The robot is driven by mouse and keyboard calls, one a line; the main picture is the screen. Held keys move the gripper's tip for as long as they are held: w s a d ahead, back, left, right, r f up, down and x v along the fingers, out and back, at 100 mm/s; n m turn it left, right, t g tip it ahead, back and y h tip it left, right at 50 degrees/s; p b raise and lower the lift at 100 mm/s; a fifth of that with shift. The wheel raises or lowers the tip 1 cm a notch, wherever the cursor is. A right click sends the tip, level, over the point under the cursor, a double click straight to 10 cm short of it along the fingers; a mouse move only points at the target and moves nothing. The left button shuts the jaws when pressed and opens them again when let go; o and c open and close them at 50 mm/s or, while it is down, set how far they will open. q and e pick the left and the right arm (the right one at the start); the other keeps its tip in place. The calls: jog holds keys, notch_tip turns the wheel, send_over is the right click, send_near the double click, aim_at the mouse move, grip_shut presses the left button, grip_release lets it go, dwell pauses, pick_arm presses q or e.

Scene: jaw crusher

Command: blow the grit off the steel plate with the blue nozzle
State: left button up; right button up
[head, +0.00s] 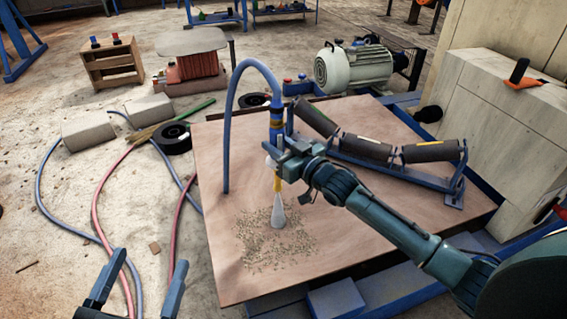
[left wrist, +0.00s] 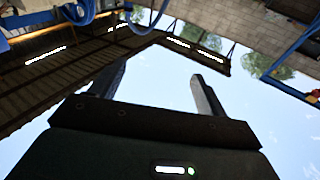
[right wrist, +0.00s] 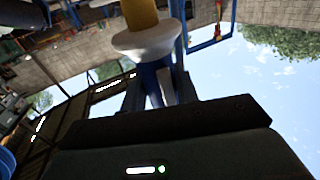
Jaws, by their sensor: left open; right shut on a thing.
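The steel plate (head: 345,225) is a broad brownish sheet with a patch of grit (head: 262,246) on its near left part. My right gripper (head: 278,157) is shut on the blue nozzle (head: 277,120), which stands upright above the plate with a yellow lower part. A pale cone widens from its tip down to the far edge of the grit; I cannot tell whether it is air or solid. In the right wrist view the nozzle's blue body (right wrist: 153,84) is between the fingers, below a white collar. My left gripper (head: 140,285) is open and empty, left of the plate.
A blue hose (head: 228,130) arches from the nozzle down to the plate's left side. A roller frame (head: 385,160) lies on the plate's right part. A motor (head: 353,67) stands behind. Hoses, concrete blocks (head: 90,131) and a black roll (head: 173,138) lie to the left.

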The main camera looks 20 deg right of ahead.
jog(key=shift+w+d+f+b, duration=0.45)
jog(key=shift+w+d+f, duration=0.3)
jog(key=shift+d, duration=0.2)
jog(key=shift+s+r, duration=0.1)
jog(key=shift+s, duration=0.2)
jog(key=shift+s+p, duration=1.55)
jog(key=shift+s, duration=3.15)
jog(key=shift+a+b, duration=1.35)
jog(key=shift+a, duration=3.6)
pick_arm(q)
jog(key=shift+d+r+m+t+h+b, duration=0.1)
jog(key=shift+r+m+t+h+b, duration=0.4)
jog(key=shift+h+b, duration=0.25)
pick_arm(e)
jog(key=w, duration=1)
